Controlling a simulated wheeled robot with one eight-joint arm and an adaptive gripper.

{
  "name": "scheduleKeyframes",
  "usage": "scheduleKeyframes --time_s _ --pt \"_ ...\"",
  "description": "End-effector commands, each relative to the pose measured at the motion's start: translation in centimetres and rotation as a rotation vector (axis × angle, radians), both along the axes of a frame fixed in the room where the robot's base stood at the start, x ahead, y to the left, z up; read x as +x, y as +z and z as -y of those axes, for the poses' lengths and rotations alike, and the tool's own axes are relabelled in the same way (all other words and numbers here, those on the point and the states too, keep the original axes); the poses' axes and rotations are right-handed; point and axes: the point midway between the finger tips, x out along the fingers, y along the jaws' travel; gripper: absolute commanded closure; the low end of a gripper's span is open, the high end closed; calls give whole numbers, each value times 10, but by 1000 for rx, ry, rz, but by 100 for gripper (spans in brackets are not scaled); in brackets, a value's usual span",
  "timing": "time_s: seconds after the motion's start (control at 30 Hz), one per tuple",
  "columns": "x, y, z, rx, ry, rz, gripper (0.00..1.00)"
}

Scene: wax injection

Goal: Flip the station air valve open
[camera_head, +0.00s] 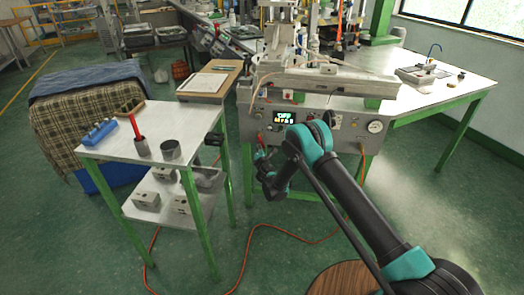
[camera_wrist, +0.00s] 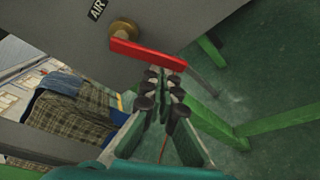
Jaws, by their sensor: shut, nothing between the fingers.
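The air valve has a red lever handle (camera_wrist: 148,54) on a brass fitting (camera_wrist: 126,31), mounted on a grey panel beside an "AIR" label (camera_wrist: 97,9) in the wrist view. The lever sticks out to the right and slightly down in that picture. My gripper (camera_wrist: 162,76) is shut and empty, its fingertips close below the right part of the lever. I cannot tell whether they touch it. In the head view my gripper (camera_head: 262,157) is at the lower left of the wax injection station (camera_head: 348,127), and the valve there is hard to make out.
The station's front panel carries a lit display (camera_head: 284,118) and a round gauge (camera_head: 375,127). A white-topped cart (camera_head: 185,128) with a blue rack, a red item and cups stands to the left. An orange hose (camera_head: 290,231) lies on the floor. Green table legs (camera_wrist: 212,50) are beyond the lever.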

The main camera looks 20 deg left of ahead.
Motion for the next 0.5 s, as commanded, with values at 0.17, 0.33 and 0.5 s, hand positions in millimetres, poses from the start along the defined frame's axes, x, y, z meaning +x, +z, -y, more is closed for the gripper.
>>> scheduleKeyframes --time_s 0.17,0.33,0.5 --pt "2 3 2 -151 0 39 100" --pt "4 5 10 -241 0 62 100" --pt "6 10 16 -333 -1 85 100"
